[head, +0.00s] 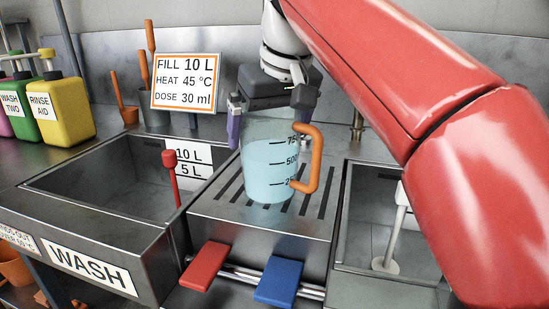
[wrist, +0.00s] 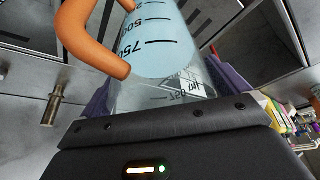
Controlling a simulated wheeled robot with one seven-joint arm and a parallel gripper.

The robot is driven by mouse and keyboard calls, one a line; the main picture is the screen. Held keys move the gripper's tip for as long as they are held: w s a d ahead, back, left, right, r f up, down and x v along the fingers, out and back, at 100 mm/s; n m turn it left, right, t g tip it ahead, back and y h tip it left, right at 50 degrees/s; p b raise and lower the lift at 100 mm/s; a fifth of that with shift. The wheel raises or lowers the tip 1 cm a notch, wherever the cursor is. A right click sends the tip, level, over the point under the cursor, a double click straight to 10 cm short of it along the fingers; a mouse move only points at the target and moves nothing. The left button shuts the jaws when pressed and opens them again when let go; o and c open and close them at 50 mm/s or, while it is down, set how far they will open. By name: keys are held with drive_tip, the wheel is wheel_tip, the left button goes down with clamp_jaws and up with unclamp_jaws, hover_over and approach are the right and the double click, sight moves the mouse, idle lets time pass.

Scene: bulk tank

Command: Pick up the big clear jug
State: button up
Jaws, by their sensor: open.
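The big clear jug (head: 268,180) stands upright on the slotted metal drainboard between the two basins. Whether the fingers touch the jug cannot be told.
The WASH basin (head: 100,245) is at left, with a red-knobbed lever (head: 170,165) at its right edge. Red (head: 205,266) and blue (head: 279,282) pedals stick out in front. Another basin (head: 375,215) lies right. A sign (head: 185,81) and bottles (head: 60,108) stand behind.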

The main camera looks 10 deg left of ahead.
drive_tip(key=c, duration=1.6)
drive_tip(key=shift+c, duration=1.4)
drive_tip(key=shift+r, duration=0.15)
